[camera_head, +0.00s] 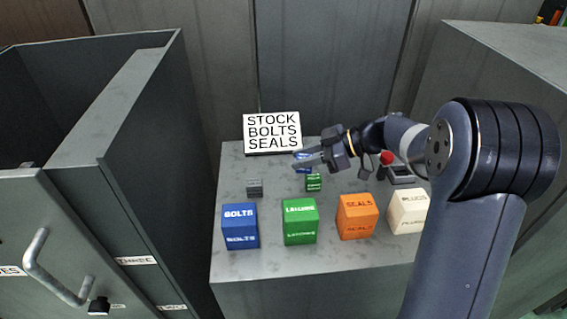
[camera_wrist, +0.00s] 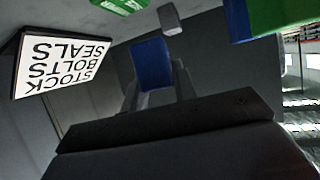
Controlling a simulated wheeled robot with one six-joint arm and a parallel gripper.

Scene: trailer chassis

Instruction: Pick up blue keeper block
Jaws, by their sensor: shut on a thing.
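The blue keeper block (camera_wrist: 150,62) is a small blue block between my gripper's two fingers in the wrist view. My gripper (camera_head: 305,162) is shut on it. In the head view only small parts of the blue block (camera_head: 303,170) show around the fingers, near the back of the grey table, in front of the sign. Whether the block touches the tabletop is hard to tell.
A small green block (camera_head: 314,182) and a small grey block (camera_head: 255,187) lie nearby on the table (camera_head: 270,262). Blue (camera_head: 240,226), green (camera_head: 300,221), orange (camera_head: 357,216) and white (camera_head: 407,211) boxes line the front. A sign (camera_head: 272,132) stands behind; a red-topped device (camera_head: 387,158) is right.

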